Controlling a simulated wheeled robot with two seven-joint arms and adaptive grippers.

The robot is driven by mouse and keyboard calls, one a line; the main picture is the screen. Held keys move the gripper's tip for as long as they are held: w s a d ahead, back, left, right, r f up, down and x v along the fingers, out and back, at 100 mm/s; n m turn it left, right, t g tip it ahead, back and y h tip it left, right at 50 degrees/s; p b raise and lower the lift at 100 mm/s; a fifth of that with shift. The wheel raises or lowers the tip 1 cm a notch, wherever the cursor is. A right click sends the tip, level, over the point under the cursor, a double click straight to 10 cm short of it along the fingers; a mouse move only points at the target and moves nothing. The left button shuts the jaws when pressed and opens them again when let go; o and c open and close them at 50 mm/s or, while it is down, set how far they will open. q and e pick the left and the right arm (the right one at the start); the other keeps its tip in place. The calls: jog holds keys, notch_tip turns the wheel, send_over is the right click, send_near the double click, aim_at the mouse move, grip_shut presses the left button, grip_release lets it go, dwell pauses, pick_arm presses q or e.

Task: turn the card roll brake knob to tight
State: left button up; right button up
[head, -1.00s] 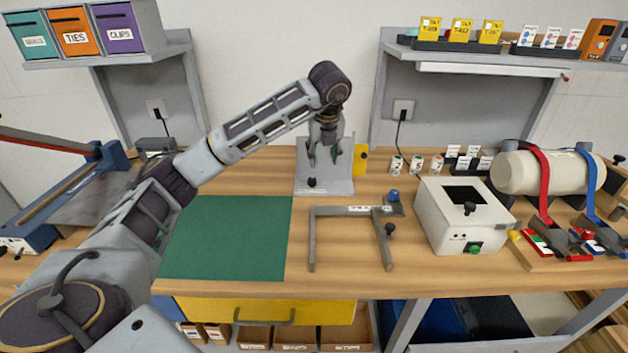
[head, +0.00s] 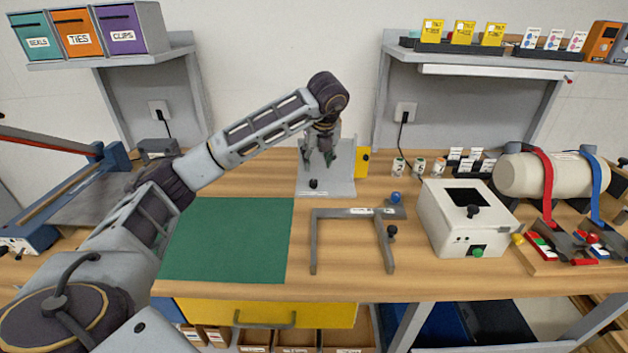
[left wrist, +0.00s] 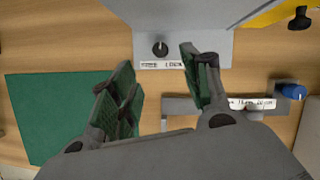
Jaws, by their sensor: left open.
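A small black knob (head: 313,184) stands on the front of the base of a grey upright stand (head: 343,181) at the back middle of the bench. In the left wrist view this knob (left wrist: 160,48) has a white pointer line and a label strip (left wrist: 162,65) below it, too small to read surely. My left gripper (head: 318,157) points down in front of the stand, above the knob. In the left wrist view its green-padded fingers (left wrist: 157,62) are open and empty, with the knob seen between their tips, apart from both. My right gripper is out of view.
A grey U-shaped frame (head: 316,240) with a blue knob (head: 395,197) and a black knob (head: 392,231) lies in front. A green mat (head: 228,240) is left, a white box (head: 440,220) right. A strapped pale roll (head: 520,174) is far right. Bare bench lies between.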

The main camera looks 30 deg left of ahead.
aim_at(313, 181)
pick_arm(q)
jog(key=x, duration=0.9)
jog(key=shift+w+a+f, duration=0.1)
jog(key=shift+w+f, duration=0.05)
jog(key=shift+f, duration=0.2)
jog(key=shift+w+a+f+b, duration=0.15)
jog(key=shift+f+b, duration=0.15)
jog(key=shift+f, duration=0.15)
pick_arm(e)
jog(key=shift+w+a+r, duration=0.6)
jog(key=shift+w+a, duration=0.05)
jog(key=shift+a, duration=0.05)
pick_arm(q)
jog(key=c, duration=0.9)
jog(key=shift+c, duration=0.7)
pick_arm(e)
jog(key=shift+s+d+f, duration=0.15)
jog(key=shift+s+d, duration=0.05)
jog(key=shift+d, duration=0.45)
